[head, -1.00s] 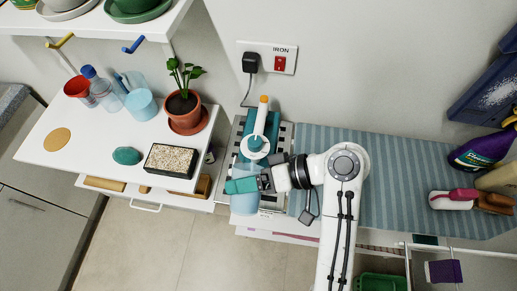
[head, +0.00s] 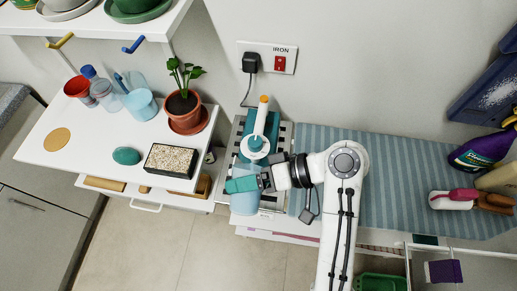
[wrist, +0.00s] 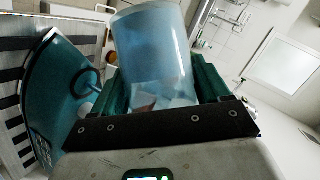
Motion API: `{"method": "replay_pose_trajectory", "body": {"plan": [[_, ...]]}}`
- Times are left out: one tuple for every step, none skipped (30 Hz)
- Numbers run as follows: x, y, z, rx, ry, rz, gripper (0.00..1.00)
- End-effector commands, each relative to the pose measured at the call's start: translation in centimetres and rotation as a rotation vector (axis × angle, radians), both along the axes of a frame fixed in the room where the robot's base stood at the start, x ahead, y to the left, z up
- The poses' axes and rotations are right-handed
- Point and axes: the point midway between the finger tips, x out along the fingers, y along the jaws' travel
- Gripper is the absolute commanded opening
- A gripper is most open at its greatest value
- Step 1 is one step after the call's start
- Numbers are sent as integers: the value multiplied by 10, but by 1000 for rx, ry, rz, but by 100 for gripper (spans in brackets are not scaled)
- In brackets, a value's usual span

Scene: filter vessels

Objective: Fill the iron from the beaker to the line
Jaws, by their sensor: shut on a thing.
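The iron (head: 268,127) is teal and white with an orange tip, and rests on a slatted metal stand at the left end of the ironing board. Its teal body also shows at the left of the wrist view (wrist: 50,108). My gripper (head: 243,185) is shut on the translucent blue beaker (head: 243,204), just in front of the iron. In the wrist view the beaker (wrist: 152,45) sits between the teal fingers and looks slightly tilted. I cannot make out its water level, a fill line on the iron, or any stream between them.
A potted plant (head: 182,105), a tray of pale grains (head: 171,160), a green stone-like object (head: 126,156) and a blue jug (head: 141,105) stand on the white table to the left. The wall socket with a red switch (head: 280,64) is behind. The striped board (head: 400,170) is mostly clear.

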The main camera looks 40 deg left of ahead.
Motion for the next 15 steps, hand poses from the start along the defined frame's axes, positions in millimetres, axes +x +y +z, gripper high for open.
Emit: {"method": "replay_pose_trajectory", "body": {"plan": [[0, 0, 0, 1, -1, 0, 40], [0, 0, 0, 1, -1, 0, 40], [0, 0, 0, 1, -1, 0, 40], [0, 0, 0, 1, -1, 0, 40], [0, 0, 0, 1, -1, 0, 40], [0, 0, 0, 1, -1, 0, 40], [0, 0, 0, 1, -1, 0, 40], [0, 0, 0, 1, -1, 0, 40], [0, 0, 0, 1, -1, 0, 40], [0, 0, 0, 1, -1, 0, 40], [0, 0, 0, 0, 1, 0, 40], [0, 0, 0, -3, 6, 0, 40], [1, 0, 0, -7, 13, 0, 40], [1, 0, -1, -12, 21, 0, 40], [1, 1, -1, -17, 30, 0, 40]]}}
